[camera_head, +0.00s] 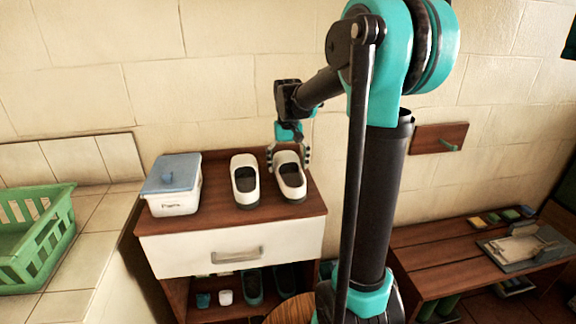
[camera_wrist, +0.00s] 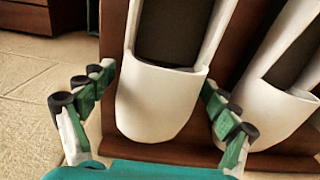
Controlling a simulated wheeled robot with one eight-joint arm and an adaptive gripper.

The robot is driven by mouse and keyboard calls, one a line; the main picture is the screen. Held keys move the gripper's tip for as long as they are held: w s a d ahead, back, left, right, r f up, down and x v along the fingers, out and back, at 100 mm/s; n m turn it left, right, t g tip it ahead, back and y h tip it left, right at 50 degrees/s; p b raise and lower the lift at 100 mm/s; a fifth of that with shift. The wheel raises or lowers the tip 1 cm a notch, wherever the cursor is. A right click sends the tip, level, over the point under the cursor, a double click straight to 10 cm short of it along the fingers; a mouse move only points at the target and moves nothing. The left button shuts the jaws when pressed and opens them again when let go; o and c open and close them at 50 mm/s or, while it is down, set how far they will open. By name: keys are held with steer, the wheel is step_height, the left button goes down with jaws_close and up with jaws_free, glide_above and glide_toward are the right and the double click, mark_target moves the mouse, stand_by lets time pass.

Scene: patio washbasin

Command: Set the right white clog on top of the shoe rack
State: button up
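The right white clog (camera_head: 290,178) rests on the wooden top of the shoe rack (camera_head: 220,222), its toe towards the wall and its dark opening facing up. The left white clog (camera_head: 244,181) stands beside it with a small gap. My gripper (camera_head: 289,156) is at the toe end of the right clog. In the wrist view my gripper (camera_wrist: 160,92) has one finger on each side of the right clog's toe (camera_wrist: 160,105). A narrow gap shows at the left finger; contact at the right finger is unclear. The left clog (camera_wrist: 262,105) shows at the right there.
A white box with a blue lid (camera_head: 173,186) stands left on the rack top. A green crate (camera_head: 40,238) sits on the tiled ledge at far left. Darker shoes (camera_head: 252,288) stand on the lower shelf. A low wooden bench (camera_head: 425,252) is at right. The wall is close behind.

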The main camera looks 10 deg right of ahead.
mark_target(288, 158)
steer(key=shift+o, duration=0.4)
steer(key=shift+r, duration=0.15)
step_height(288, 158, up, 12)
stand_by(0.3)
